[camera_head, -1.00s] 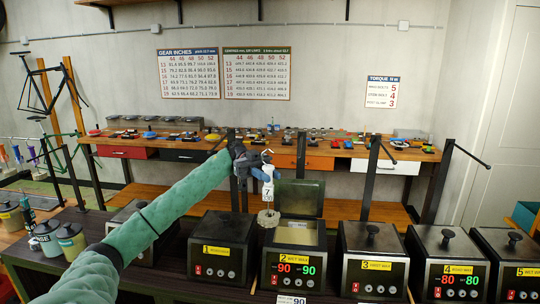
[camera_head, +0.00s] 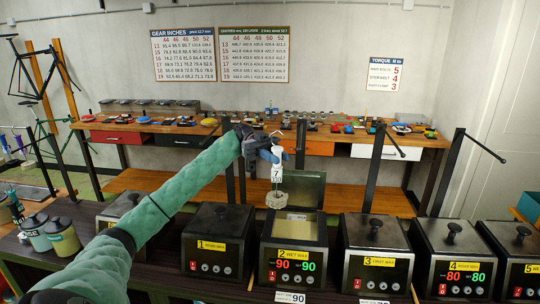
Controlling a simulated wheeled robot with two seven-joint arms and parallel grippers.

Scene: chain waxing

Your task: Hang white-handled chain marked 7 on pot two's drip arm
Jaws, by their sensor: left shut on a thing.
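My left gripper (camera_head: 268,150) is shut on the white handle (camera_head: 277,170) of a chain, which has a tag marked 7. The grey chain (camera_head: 279,200) hangs bunched below the handle, above the open pot two (camera_head: 268,262). Pot two's raised lid (camera_head: 308,190) stands behind the chain, and its display reads 90 and 90. A dark upright post (camera_head: 301,145) stands behind pot two, just right of the gripper; its drip arm is hard to make out. The handle appears apart from this post. My right gripper is not in view.
Closed pots one (camera_head: 216,245), three (camera_head: 375,250) and four (camera_head: 452,255) flank pot two. Posts with arms stand behind pot three (camera_head: 372,180) and pot four (camera_head: 447,175). Grey-green jars (camera_head: 62,238) stand at left. A wooden bench (camera_head: 340,138) with small parts runs behind.

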